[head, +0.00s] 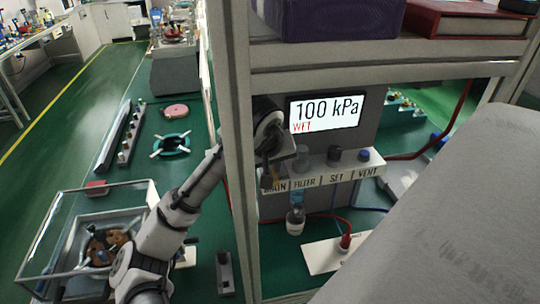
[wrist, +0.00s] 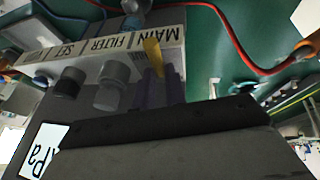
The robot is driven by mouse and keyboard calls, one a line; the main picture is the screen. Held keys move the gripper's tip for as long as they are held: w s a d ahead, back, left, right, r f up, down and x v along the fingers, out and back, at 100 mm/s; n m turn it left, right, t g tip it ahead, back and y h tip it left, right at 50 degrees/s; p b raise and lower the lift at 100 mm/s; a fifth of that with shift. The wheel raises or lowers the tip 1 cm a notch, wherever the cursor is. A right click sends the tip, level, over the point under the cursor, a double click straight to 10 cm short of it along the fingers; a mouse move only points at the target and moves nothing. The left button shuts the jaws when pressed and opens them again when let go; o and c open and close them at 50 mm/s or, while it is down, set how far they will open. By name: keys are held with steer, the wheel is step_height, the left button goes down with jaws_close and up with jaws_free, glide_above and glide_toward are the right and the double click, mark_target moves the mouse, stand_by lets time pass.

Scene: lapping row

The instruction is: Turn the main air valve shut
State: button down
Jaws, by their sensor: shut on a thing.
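The main air valve shows as a yellow handle (wrist: 153,57) at the MAIN end of a white label strip in the wrist view. A bit of the yellow handle (head: 267,181) shows in the head view beside the strip's left end. My gripper (wrist: 160,78) is shut on the handle, with its two dark purple fingers on either side of it. In the head view my gripper (head: 273,168) is partly behind the frame post. The handle's base is hidden by the fingers. The display (head: 326,111) above the strip reads 100 kPa, with WET in red.
A clear filter bowl (head: 296,218) hangs below. A shelf post (head: 236,150) stands close to my arm. Red and blue hoses run nearby.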

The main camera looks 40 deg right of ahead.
stand_by(0.3)
steer(key=c, duration=1.5)
jaws_free()
steer(key=shift+o, duration=0.2)
steer(key=shift+f, duration=0.1)
